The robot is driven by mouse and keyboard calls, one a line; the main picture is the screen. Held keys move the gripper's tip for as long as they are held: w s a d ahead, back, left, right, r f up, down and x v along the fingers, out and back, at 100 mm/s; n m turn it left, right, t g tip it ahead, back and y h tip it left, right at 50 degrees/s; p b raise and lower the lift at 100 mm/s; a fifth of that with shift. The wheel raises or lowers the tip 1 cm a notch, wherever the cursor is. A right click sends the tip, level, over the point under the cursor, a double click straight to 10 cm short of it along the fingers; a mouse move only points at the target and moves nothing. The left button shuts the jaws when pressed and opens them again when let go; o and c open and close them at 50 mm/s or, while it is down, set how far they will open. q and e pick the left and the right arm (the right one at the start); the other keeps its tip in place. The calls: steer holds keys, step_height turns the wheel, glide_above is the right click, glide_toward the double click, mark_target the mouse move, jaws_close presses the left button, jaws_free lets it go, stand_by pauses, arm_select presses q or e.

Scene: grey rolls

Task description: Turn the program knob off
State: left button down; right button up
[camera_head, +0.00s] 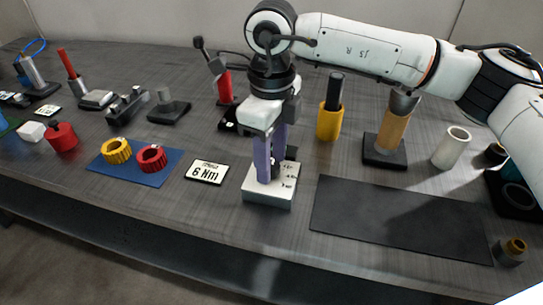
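A white box (257,193) with dark markings on its top stands near the table's front edge, at the middle of the head view. My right gripper (268,176) points straight down onto the top of this box. Its two purple fingers reach the box's top face, where the program knob appears to be. The knob itself is hidden behind the fingers. A narrow dark gap shows between the fingers, but I cannot tell whether they are closed on the knob. My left gripper is not in the head view.
A label card (207,172) lies left of the box, and a blue mat (127,174) with a yellow ring (117,150) and a red ring (151,158) farther left. A dark mat (400,217) lies empty to the right. A yellow cup (329,122) stands behind.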

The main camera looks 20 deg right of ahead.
step_height(320, 180, up, 10)
steer(key=shift+r, duration=0.15)
stand_by(0.4)
stand_by(0.3)
